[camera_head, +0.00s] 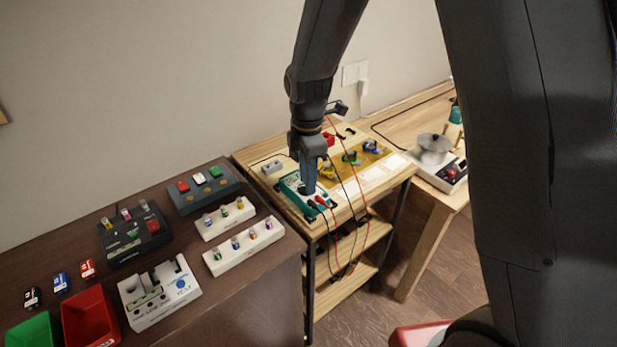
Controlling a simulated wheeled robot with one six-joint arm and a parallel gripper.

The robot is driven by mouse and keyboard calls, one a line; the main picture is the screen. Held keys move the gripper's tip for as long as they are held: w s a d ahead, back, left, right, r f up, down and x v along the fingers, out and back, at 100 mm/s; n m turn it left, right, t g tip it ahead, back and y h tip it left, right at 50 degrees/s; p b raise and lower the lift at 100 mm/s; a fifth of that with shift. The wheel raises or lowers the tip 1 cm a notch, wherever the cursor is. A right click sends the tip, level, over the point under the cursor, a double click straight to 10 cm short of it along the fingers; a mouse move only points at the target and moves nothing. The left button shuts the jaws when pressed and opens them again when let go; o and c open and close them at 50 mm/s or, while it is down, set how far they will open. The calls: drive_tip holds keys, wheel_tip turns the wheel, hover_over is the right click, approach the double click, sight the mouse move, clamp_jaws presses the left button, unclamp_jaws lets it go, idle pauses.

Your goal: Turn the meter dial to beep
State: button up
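The meter (291,186) is a teal-edged multimeter lying on the wooden cart in the middle of the view. Red and black leads run from its lower end. My gripper (309,190) points down onto the meter from above, over its middle. The fingers hide the dial, so I cannot see its setting. I cannot tell whether the fingers touch the dial or are closed around it.
A yellow board (356,160) with several parts lies on the cart beside the meter, and leads hang over its front edge. A dark table (214,300) at left holds several boxes, a red bin (90,318) and a green bin (32,334). A grey pot-like device (434,148) stands at right.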

drive_tip(key=shift+r, duration=0.1)
wheel_tip(320, 180, up, 8)
drive_tip(key=b, duration=0.2)
idle(0.4)
drive_tip(key=shift+f, duration=0.2)
drive_tip(key=s+d+f+m+t, duration=0.1)
drive_tip(key=s+d+f+m, duration=0.2)
drive_tip(key=s+d+m, duration=1.1)
drive_tip(key=s+m, duration=0.1)
drive_tip(key=m, duration=0.5)
drive_tip(key=shift+s+d+m+b, duration=0.25)
drive_tip(key=shift+d+m+b, duration=0.1)
drive_tip(key=shift+m+b, duration=0.05)
